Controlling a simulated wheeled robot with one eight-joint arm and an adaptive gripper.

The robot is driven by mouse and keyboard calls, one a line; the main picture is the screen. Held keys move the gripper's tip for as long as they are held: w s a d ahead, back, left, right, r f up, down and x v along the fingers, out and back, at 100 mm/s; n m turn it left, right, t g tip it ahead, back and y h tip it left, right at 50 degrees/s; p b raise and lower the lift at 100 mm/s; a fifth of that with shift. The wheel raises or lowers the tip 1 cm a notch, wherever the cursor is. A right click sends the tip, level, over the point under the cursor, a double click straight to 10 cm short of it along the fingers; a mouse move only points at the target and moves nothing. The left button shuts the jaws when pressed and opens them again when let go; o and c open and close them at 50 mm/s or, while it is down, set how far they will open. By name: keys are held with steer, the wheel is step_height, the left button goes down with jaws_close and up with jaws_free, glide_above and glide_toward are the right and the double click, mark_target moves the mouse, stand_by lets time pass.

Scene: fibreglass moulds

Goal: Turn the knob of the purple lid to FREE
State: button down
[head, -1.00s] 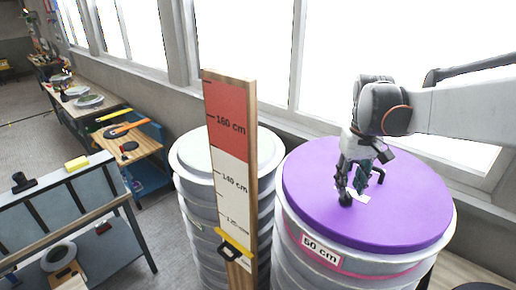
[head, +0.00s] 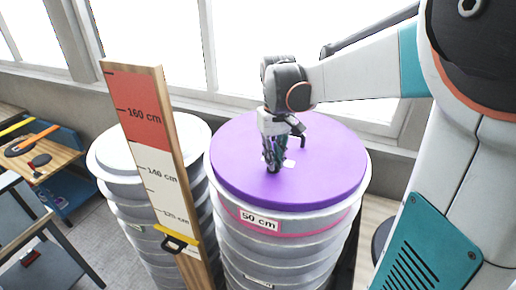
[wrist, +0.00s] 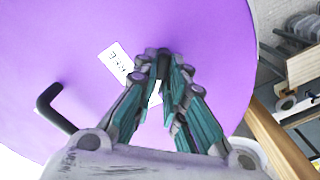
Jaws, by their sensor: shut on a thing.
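The purple lid (head: 232,168) lies flat on top of a tall stack of grey ring-shaped moulds with a 50 cm label. It also fills much of the wrist view (wrist: 60,45). My gripper (head: 272,165) reaches down to the lid's top. In the wrist view my gripper (wrist: 165,72) is shut on the dark knob (wrist: 163,62), whose lower part the fingers hide. A white label (wrist: 115,62) with small lettering lies beside the knob. Another white patch shows partly behind the fingers. A black bent handle (wrist: 50,108) stands on the lid, apart from the fingers.
A second mould stack (head: 115,160) with a pale top stands to the left. A wooden height board (head: 150,125) with a yellow slider (head: 176,240) stands between, in front. Windows (head: 245,50) and a sill are close behind. A workbench (head: 40,160) is at far left.

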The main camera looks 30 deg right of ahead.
steer(key=shift+m, duration=0.3)
steer(key=m+b, duration=0.1)
steer(key=m, duration=0.2)
steer(key=shift+f+m+b, duration=0.1)
steer(key=shift+m+b, duration=0.2)
steer(key=shift+b, duration=0.1)
steer(key=m+b, duration=0.1)
steer(key=m, duration=0.3)
steer(key=shift+m, duration=0.3)
steer(key=m+b, duration=0.1)
steer(key=m, duration=0.3)
steer(key=shift+b, duration=0.35)
steer(key=shift+m+b, duration=0.4)
steer(key=shift+m, duration=1.8)
steer(key=c, duration=1.6)
jaws_free()
steer(key=shift+c, duration=0.2)
steer(key=shift+r, duration=0.25)
